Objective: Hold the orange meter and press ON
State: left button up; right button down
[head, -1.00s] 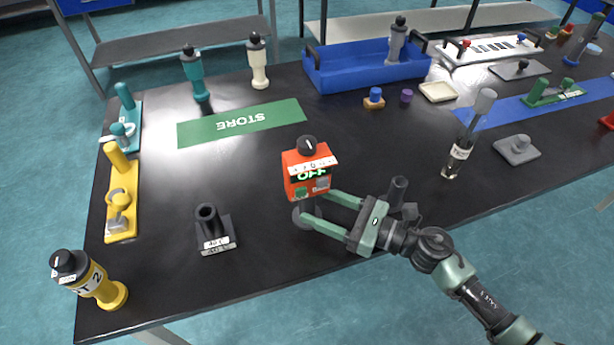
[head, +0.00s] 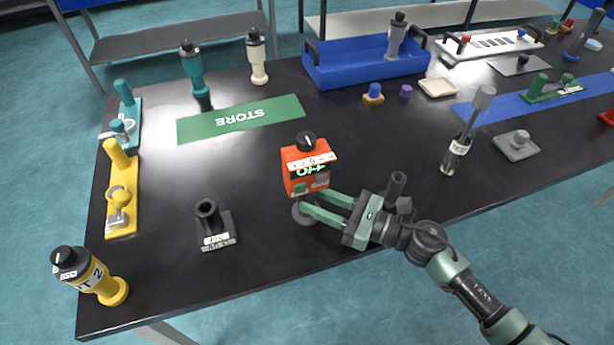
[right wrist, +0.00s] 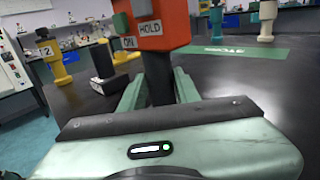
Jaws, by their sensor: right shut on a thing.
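The orange meter (head: 307,168) stands upright on the black table, with a black knob on top and a dark stem and round foot below. Its green display lettering looks like OFF upside down in the head view. The green ON button (right wrist: 122,22) and the grey HOLD button (right wrist: 151,29) show in the right wrist view, on the face of the orange housing (right wrist: 175,20). My right gripper (head: 314,203) is shut on the meter's dark stem, below the housing; its fingers flank the stem (right wrist: 158,78) in the wrist view. Nothing is touching the ON button. My left gripper is out of view.
A black holder (head: 213,228) stands left of the meter. A yellow bottle (head: 95,278) stands at the front left corner. A green STORE mat (head: 240,119) lies behind. A clear tube with a grey top (head: 460,142) stands to the right. The table between meter and mat is clear.

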dwell(0.8)
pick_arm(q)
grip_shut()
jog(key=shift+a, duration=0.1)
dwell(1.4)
